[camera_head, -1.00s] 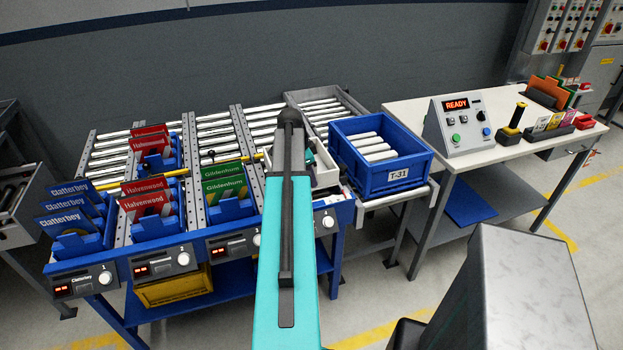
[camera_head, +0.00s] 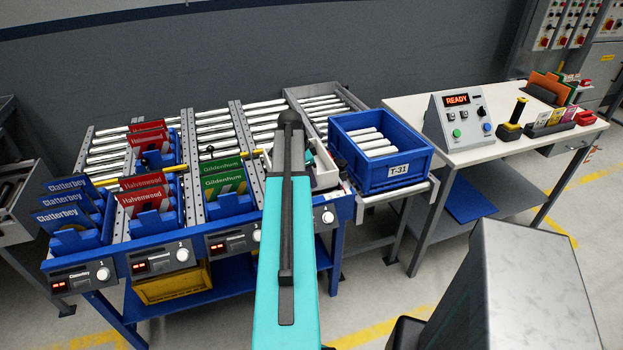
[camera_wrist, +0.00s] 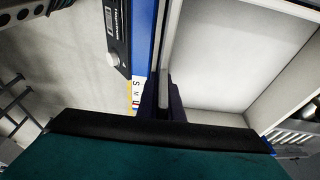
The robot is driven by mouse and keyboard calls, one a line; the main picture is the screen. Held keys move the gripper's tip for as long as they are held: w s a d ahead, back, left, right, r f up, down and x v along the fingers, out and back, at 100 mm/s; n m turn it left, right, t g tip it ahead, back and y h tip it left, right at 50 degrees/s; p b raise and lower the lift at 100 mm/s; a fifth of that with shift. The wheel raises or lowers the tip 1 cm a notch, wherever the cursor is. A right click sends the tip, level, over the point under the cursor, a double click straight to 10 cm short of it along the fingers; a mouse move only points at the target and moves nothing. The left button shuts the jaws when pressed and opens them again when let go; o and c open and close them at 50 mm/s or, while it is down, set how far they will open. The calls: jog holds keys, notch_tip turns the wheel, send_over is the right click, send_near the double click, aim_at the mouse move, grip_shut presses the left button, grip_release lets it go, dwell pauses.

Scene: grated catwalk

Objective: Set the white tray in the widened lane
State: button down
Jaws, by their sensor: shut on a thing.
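The white tray (camera_head: 326,178) shows to the right of my teal arm, at the right-hand roller lane of the blue-framed rack; my arm hides much of it. In the wrist view its pale, empty interior (camera_wrist: 215,55) fills the upper right. My gripper (camera_wrist: 165,102) is shut on the tray's near wall, beside the rack's blue front rail (camera_wrist: 143,35). In the head view the fingers are hidden behind my arm. I cannot tell whether the tray rests on the rollers or hangs just above them.
Lanes to the left hold blue Clatterbey (camera_head: 68,205), red Halvenwood (camera_head: 145,195) and green Gildenhurn (camera_head: 223,180) carriers between grey dividers (camera_head: 245,150). A blue T-31 crate (camera_head: 395,172) stands close right of the tray. A white bench (camera_head: 480,165) with a READY console (camera_head: 458,120) is farther right.

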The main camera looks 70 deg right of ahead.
jog(key=shift+f+b, duration=0.55)
jog(key=shift+f, duration=0.45)
jog(key=c, duration=1.4)
grip_release()
jog(key=shift+c, duration=0.2)
jog(key=shift+r, duration=0.1)
jog(key=shift+r+p, duration=2.1)
jog(key=shift+r, duration=1.8)
jog(key=shift+s, duration=0.1)
